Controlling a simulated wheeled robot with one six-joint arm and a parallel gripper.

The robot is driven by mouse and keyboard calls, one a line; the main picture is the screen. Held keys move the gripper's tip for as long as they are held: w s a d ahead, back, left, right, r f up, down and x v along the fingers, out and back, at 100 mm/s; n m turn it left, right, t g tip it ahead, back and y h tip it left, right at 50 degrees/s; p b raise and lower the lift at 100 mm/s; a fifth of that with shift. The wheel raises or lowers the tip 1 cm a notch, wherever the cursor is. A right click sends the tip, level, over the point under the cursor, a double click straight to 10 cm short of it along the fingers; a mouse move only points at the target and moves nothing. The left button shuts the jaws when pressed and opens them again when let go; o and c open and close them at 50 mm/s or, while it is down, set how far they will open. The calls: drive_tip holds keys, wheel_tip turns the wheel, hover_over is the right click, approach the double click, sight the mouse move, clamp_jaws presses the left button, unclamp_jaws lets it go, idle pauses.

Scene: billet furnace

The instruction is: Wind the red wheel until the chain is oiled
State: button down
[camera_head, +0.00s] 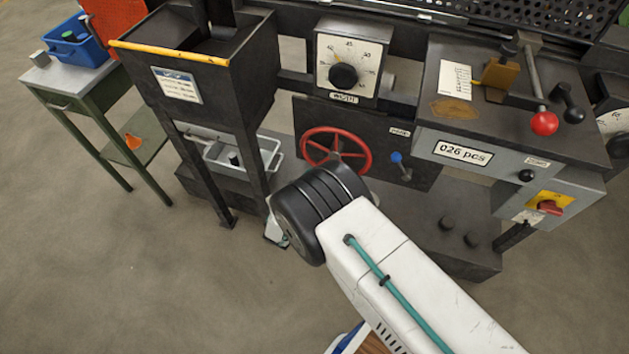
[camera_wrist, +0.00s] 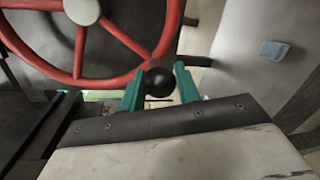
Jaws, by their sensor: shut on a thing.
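The red wheel (camera_head: 336,150) is mounted on the dark front panel of the machine, below a white dial. In the wrist view the red wheel (camera_wrist: 128,72) fills the upper left, with a pale hub and a round black knob (camera_wrist: 159,82) at its lower rim. My gripper (camera_wrist: 158,88) has its two green fingers on either side of the black knob and is shut on it. In the head view my arm covers the gripper and the lower part of the wheel. The chain cannot be made out in either view.
A blue-knobbed lever (camera_head: 397,158) is right of the wheel. A counter reading 026 pcs (camera_head: 463,152) and a yellow-and-red switch (camera_head: 549,204) are further right. A dark hopper (camera_head: 200,75) stands left, with a grey tray (camera_head: 243,155) beneath. The floor at lower left is clear.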

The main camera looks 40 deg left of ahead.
drive_tip(key=c, duration=1.1)
unclamp_jaws()
drive_tip(key=shift+o, duration=0.2)
drive_tip(key=v, duration=0.7)
drive_tip(key=shift+s+d, duration=0.2)
drive_tip(key=shift+s, duration=0.1)
